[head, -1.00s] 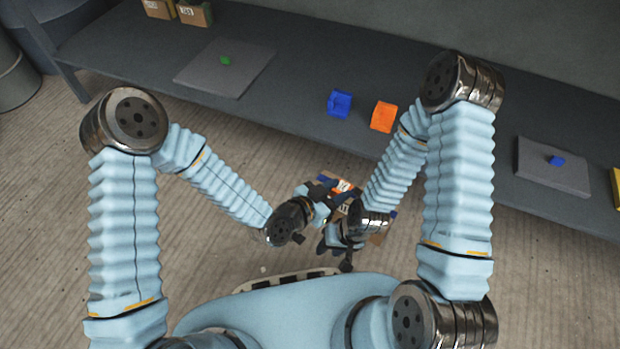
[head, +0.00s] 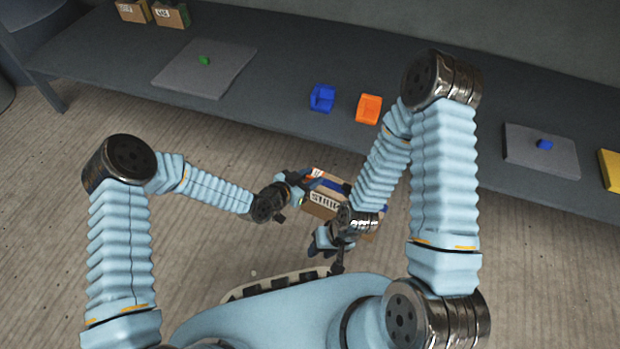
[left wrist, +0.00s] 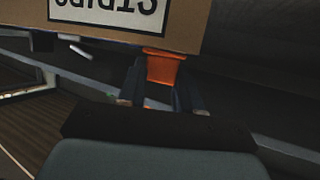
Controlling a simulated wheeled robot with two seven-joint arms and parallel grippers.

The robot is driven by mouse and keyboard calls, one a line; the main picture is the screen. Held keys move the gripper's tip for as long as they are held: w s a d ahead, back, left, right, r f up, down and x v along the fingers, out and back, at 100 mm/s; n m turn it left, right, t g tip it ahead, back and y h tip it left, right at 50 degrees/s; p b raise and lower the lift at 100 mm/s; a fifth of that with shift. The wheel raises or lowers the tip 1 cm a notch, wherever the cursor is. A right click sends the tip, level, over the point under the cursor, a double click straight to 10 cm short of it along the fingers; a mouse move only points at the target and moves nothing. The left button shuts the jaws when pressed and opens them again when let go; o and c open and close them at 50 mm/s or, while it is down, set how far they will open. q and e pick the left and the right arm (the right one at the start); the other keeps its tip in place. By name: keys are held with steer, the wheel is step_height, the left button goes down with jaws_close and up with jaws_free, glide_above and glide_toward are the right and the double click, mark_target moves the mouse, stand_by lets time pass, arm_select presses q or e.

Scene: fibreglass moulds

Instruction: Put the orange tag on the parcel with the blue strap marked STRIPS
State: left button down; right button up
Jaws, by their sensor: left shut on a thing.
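The parcel (head: 322,201) is a brown box with a blue strap (head: 334,185) and a white label, held up in front of me, clear of the bench. In the left wrist view the parcel (left wrist: 215,22) shows its label upside down, reading STRIPS. My left gripper (head: 298,181) is at the parcel's left upper side, shut on the orange tag (left wrist: 165,68). The tag's far end meets the parcel's edge in that view; I cannot tell whether it is attached. My right gripper (head: 328,238) is at the parcel's lower side and appears to hold it; its fingertips are mostly hidden.
The long dark bench (head: 275,85) carries a blue block (head: 322,98), an orange block (head: 369,108), a grey plate with a green piece (head: 204,60), another plate with a blue piece (head: 544,145), two cartons (head: 171,15) and a yellow thing (head: 610,170). Open floor lies before the bench.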

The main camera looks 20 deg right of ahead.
arm_select(q)
steer(key=shift+f, duration=0.15)
steer(key=c, duration=0.8)
jaws_free()
steer(key=shift+o, duration=0.2)
steer(key=shift+r, duration=0.35)
steer(key=p+v, duration=0.2)
steer(key=v, duration=1)
steer(key=s+a+f+n+g+y, duration=0.3)
steer(key=s+a+f+n+y, duration=0.1)
steer(key=s+a+n, duration=0.3)
steer(key=s+a+f+n+g+y, duration=0.3)
steer(key=s+a+n, duration=0.3)
steer(key=a, duration=0.4)
steer(key=shift+s+f+n+y, duration=0.4)
steer(key=shift+s+f+y, duration=0.15)
steer(key=shift+f, duration=0.3)
